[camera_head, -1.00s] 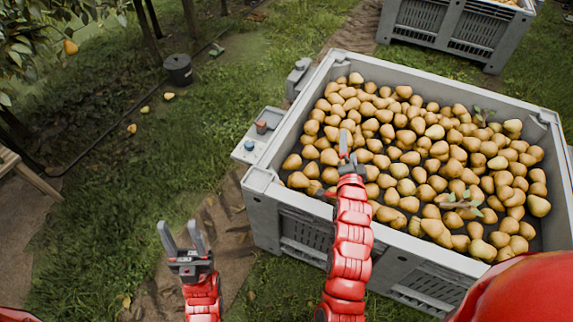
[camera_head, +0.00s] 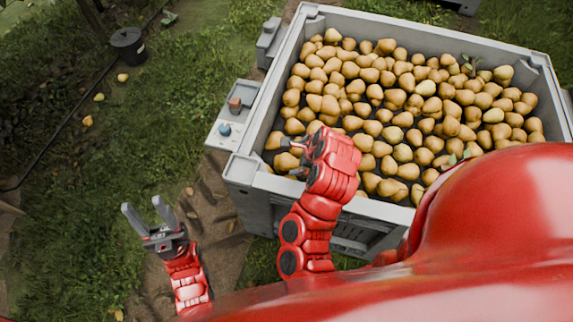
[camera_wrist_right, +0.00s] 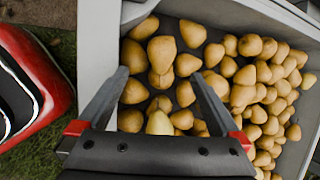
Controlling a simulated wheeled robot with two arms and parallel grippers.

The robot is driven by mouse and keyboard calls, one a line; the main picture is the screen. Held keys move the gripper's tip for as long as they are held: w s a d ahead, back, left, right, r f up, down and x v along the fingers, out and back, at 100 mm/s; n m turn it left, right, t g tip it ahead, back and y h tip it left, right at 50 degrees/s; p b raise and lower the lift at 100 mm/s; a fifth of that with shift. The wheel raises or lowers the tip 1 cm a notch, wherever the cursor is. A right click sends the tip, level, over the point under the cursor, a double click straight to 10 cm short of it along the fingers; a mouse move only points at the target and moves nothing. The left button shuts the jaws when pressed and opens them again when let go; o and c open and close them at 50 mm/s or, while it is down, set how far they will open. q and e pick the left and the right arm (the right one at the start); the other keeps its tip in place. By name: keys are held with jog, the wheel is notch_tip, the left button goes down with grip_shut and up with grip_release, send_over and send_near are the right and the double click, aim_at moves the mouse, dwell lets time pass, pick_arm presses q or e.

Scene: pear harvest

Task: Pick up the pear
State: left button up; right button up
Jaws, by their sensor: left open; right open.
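Many yellow-brown pears fill the big grey crate (camera_head: 420,25). My right gripper (camera_head: 286,158) is open over the crate's near left corner, with its fingers pointing left. In the right wrist view its open fingers (camera_wrist_right: 159,78) point down at the pears, and a pear (camera_wrist_right: 161,52) lies just beyond the fingertips. Another pear (camera_wrist_right: 159,122) lies lower, partly hidden by the gripper body. I cannot tell whether the fingers touch any pear. My left gripper (camera_head: 144,206) is open and empty over the ground left of the crate.
The crate wall (camera_wrist_right: 98,50) stands close to the left finger in the right wrist view. A side tray (camera_head: 228,120) with small items adjoins the crate. A black bucket (camera_head: 128,46) and a few fallen pears (camera_head: 87,120) lie on the grass at the left.

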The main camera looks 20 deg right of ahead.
aim_at(289, 161)
jog(key=x, duration=0.7)
jog(key=shift+w+f, duration=0.25)
jog(key=shift+d+x, duration=0.2)
jog(key=shift+x, duration=1.15)
jog(key=shift+d+x, duration=0.2)
jog(key=shift+x, duration=1.1)
jog(key=shift+f, duration=0.1)
jog(key=shift+c, duration=0.2)
jog(key=c, duration=1.4)
jog(key=shift+o, duration=0.2)
